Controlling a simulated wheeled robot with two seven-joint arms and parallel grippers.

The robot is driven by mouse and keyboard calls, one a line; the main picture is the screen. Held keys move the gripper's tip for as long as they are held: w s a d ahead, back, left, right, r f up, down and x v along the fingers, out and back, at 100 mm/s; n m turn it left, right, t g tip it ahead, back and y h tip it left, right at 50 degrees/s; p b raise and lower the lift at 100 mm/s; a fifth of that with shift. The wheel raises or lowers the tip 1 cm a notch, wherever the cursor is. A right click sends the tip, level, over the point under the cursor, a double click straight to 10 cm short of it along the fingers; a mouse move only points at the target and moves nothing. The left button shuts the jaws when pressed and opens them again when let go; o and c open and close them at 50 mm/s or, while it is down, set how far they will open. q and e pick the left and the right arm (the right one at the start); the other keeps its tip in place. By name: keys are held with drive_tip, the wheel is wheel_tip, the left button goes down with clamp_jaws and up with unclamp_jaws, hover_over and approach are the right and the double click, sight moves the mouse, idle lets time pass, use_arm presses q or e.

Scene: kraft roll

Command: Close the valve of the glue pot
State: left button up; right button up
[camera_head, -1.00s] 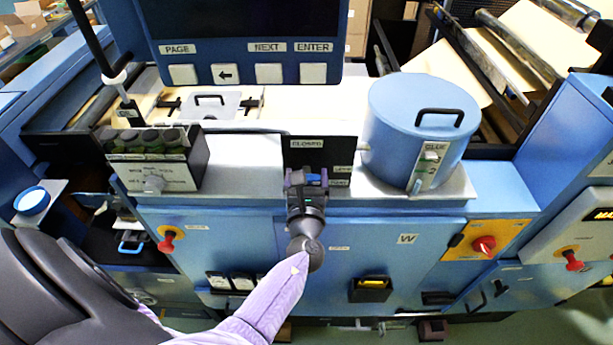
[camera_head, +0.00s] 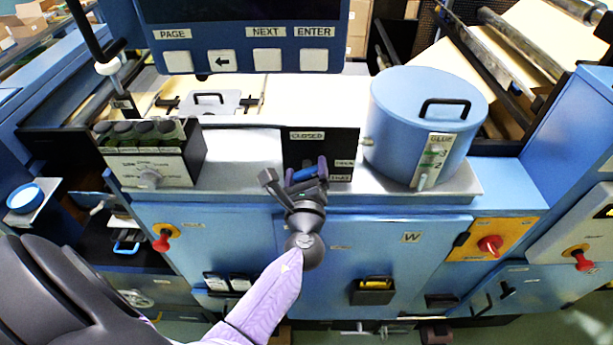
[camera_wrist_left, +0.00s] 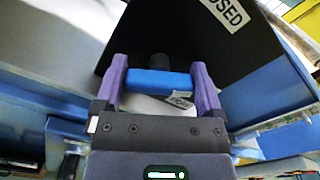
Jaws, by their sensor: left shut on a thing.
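The glue pot (camera_head: 412,140) is a blue drum with a black lid handle and a GLUE label, standing on the metal ledge. To its left is a black plate (camera_head: 322,146) marked CLOSED at the top, with smaller labels at its lower right. My left gripper (camera_head: 306,174) is in front of this plate. In the left wrist view, its purple fingers (camera_wrist_left: 159,84) are shut on the two ends of a blue valve handle (camera_wrist_left: 157,82), with a dark stem behind it. The gripper largely hides the handle in the head view. My right gripper is not in view.
A screen panel with buttons (camera_head: 246,58) is above. Red knobs (camera_head: 490,244) sit on the blue cabinet front. The ledge between control box and plate is clear.

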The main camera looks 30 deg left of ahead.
use_arm(q)
drive_tip(key=n+b, duration=0.1)
drive_tip(key=n, duration=0.1)
drive_tip(key=n+b, duration=0.1)
drive_tip(key=n, duration=0.1)
drive_tip(key=n+b, duration=0.1)
drive_tip(key=n, duration=0.1)
drive_tip(key=shift+f+b, duration=0.25)
drive_tip(key=shift+b, duration=0.15)
drive_tip(key=n+b, duration=0.2)
drive_tip(key=n, duration=0.4)
drive_tip(key=shift+s+b, duration=0.1)
drive_tip(key=shift+b, duration=0.25)
drive_tip(key=o, duration=1)
drive_tip(key=shift+c, duration=0.2)
drive_tip(key=shift+a, duration=0.1)
